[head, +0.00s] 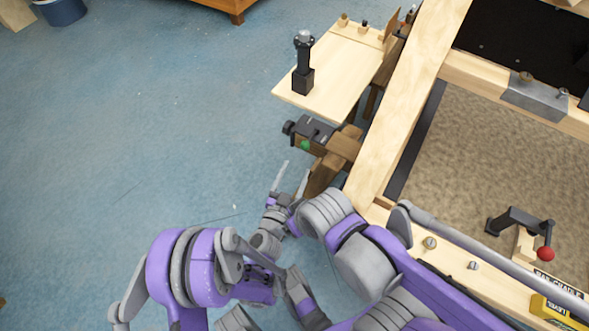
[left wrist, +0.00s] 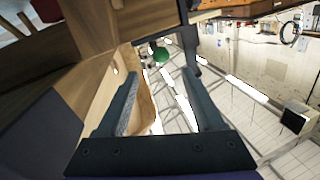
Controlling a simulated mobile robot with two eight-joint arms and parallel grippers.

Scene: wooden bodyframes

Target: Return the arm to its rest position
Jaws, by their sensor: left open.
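My left arm is purple and grey and reaches up from the bottom of the head view. Its gripper (head: 295,172) is over the blue floor, just below a dark clamp (head: 312,131) with a green spot, near the wooden frame's left side. In the left wrist view, the gripper (left wrist: 160,75) has its two dark fingers spread with nothing held between them. A green round part (left wrist: 161,55) shows beyond the fingertips. Wood lies close to the left finger; I cannot tell whether they touch. My right gripper does not show.
A small wooden side table (head: 335,75) holds a black upright tool (head: 303,70). The large wooden frame (head: 405,110) fills the right, with a red-knobbed lever (head: 545,253) and a yellow box (head: 553,310) on it. The blue floor (head: 150,120) at left is open.

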